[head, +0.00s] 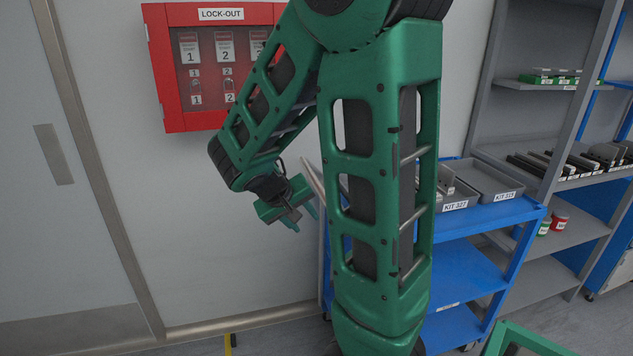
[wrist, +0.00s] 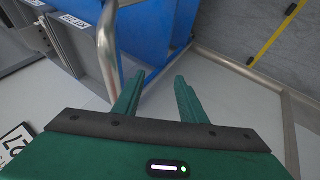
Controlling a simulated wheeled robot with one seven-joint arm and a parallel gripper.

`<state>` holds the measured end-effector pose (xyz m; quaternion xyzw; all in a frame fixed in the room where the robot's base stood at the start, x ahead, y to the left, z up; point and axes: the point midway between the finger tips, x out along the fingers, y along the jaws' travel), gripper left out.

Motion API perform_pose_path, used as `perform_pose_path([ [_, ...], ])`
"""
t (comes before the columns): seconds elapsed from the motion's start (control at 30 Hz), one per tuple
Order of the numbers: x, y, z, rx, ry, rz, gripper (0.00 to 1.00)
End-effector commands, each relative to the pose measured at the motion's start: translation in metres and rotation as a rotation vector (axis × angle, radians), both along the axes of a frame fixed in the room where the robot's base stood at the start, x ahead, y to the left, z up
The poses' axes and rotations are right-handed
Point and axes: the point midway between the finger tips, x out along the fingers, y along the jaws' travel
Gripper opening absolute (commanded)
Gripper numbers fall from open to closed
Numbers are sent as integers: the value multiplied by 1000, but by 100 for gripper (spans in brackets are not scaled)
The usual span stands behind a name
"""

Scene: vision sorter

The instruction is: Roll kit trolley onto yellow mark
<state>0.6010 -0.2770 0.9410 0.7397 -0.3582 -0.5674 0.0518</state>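The kit trolley (head: 455,240) is blue, with grey trays on its top and lower shelves below; my arm hides part of it. Its metal handle bar (wrist: 108,45) runs down toward my left finger in the wrist view. My gripper (head: 305,214) is at the trolley's left end, close to the handle. In the wrist view my gripper (wrist: 164,75) has its fingers apart with nothing between them; the bar lies to the left of the gap. The yellow mark (wrist: 275,37) shows as a strip on the floor, and a bit of it (head: 228,346) shows at the bottom of the head view.
A red lock-out cabinet (head: 180,70) hangs on the wall behind my arm. A grey door (head: 55,190) is at the left. Shelving (head: 530,160) with parts stands right of the trolley. A skirting strip (head: 240,320) runs along the wall's foot.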

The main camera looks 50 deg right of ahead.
Motion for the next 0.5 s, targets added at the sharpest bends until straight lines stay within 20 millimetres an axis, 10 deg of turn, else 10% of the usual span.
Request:
perform_pose_path([
  [0.5,75,-57,9,-650,150,252,38],
])
